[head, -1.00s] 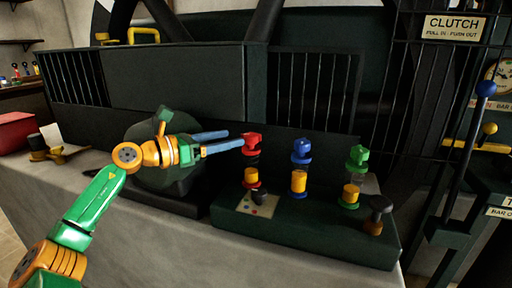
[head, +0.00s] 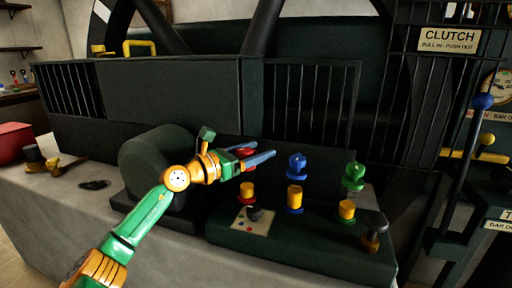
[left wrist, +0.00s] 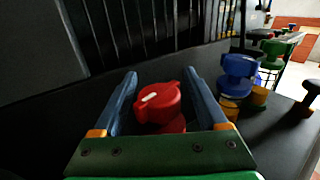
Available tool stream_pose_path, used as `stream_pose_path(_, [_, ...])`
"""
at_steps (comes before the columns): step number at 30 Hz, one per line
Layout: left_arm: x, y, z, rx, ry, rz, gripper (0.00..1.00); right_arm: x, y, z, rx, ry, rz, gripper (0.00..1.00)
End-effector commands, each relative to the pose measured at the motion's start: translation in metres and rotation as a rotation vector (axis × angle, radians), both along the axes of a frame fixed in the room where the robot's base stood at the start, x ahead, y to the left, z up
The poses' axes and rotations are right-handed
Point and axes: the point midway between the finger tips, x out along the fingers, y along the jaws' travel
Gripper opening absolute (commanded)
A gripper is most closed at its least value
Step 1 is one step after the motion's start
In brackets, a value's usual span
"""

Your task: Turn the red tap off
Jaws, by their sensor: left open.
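The red tap (left wrist: 158,103) stands between the two blue fingers of my left gripper in the left wrist view. It has a pointed red knob with a pale mark on top. In the head view the fingers partly hide the red tap (head: 246,153). My left gripper (head: 258,155) is open around the knob, and the wrist view shows a gap between the knob and each finger (left wrist: 158,80). I cannot tell whether a finger touches it. My right gripper is in neither view.
The blue tap (head: 297,165) and green tap (head: 353,175) stand to the right on the same dark block (head: 300,245). A black-knobbed lever (head: 375,228) is at its right end. A barred guard (head: 310,105) rises behind. A red box (head: 12,142) sits far left.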

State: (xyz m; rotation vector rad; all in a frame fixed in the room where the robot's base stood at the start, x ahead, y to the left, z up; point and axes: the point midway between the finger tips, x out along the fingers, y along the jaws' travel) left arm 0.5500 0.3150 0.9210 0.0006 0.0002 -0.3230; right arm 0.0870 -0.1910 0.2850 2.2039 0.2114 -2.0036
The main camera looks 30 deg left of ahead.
Motion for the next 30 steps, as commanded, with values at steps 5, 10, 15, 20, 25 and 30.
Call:
stream_pose_path(5, [0.000, 0.000, -0.001, 0.000, 0.000, 0.000, 0.67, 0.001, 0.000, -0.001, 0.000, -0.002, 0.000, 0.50])
stream_pose_path(10, [0.000, 0.000, 0.000, 0.000, 0.000, 0.000, 0.21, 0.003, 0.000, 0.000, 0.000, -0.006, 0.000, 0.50])
stream_pose_path(15, [0.000, 0.001, -0.001, -0.001, 0.001, -0.002, 0.00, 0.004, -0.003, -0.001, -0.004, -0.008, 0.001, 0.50])
stream_pose_path(20, [0.000, 0.000, -0.004, -0.006, 0.005, -0.093, 0.00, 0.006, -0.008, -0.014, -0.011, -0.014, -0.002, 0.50])
stream_pose_path(25, [-0.002, -0.004, 0.001, -0.004, 0.005, -0.210, 0.00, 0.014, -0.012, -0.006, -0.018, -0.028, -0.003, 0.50])
stream_pose_path(30, [-0.004, -0.006, 0.000, -0.001, -0.002, -0.244, 0.00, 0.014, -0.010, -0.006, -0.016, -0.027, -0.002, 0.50])
